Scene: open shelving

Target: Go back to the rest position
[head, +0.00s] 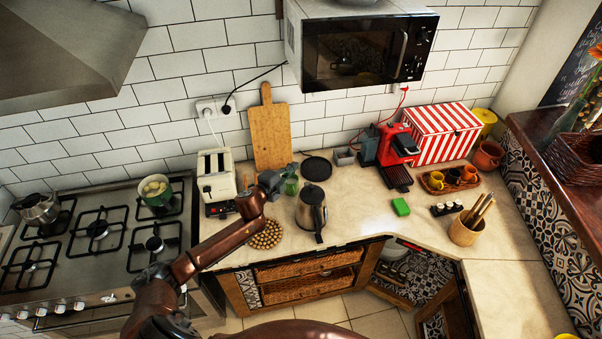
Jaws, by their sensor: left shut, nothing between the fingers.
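My left arm comes in from the lower left and reaches over the counter's near edge. My left gripper (281,178) is shut and empty. In the picture it sits in front of the lower part of the wooden cutting board, just right of the cream toaster (216,177). A small green jar (291,186) shows right beside the fingertips; I cannot tell whether they touch it. My right gripper is not in view.
A metal kettle (311,208) and a round beaded trivet (267,233) stand close to the left arm. The cutting board (269,135) leans on the wall. A gas stove (70,250) is at left. A red coffee machine (397,145) stands further right, under the microwave (355,50).

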